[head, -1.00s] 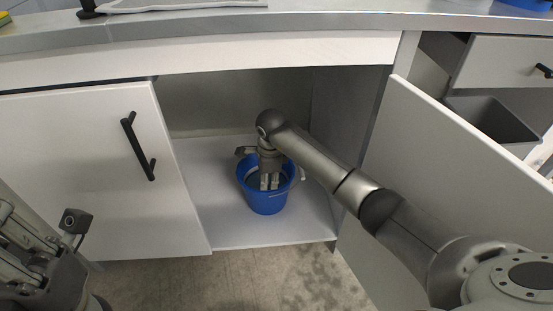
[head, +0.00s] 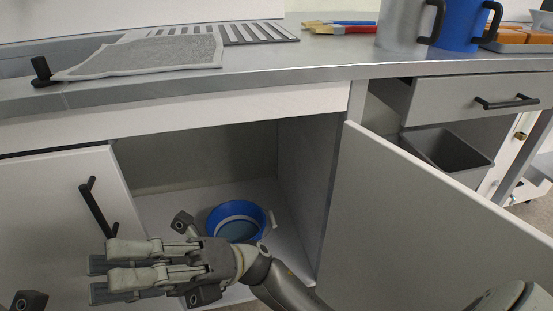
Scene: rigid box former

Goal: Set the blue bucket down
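The blue bucket (head: 255,214) stands upright on the floor of the open cabinet (head: 165,208), its open top facing up and a pale grip at its right side. My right gripper (head: 103,272) is in front of and to the left of the bucket, nearer the camera, pointing left. Its fingers look apart, with nothing between them. It hides the bucket's lower front and part of the cabinet floor. Only a small dark piece of my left arm's hardware shows at the bottom left corner; its fingers are out of view.
The left cabinet door (head: 55,215) and the wide right door (head: 410,225) stand open. On the counter are a grey cloth (head: 150,55), a drying rack (head: 255,33), brushes (head: 340,27), a grey mug (head: 402,25) and a blue mug (head: 460,25). A grey bin (head: 455,150) sits under the right drawer.

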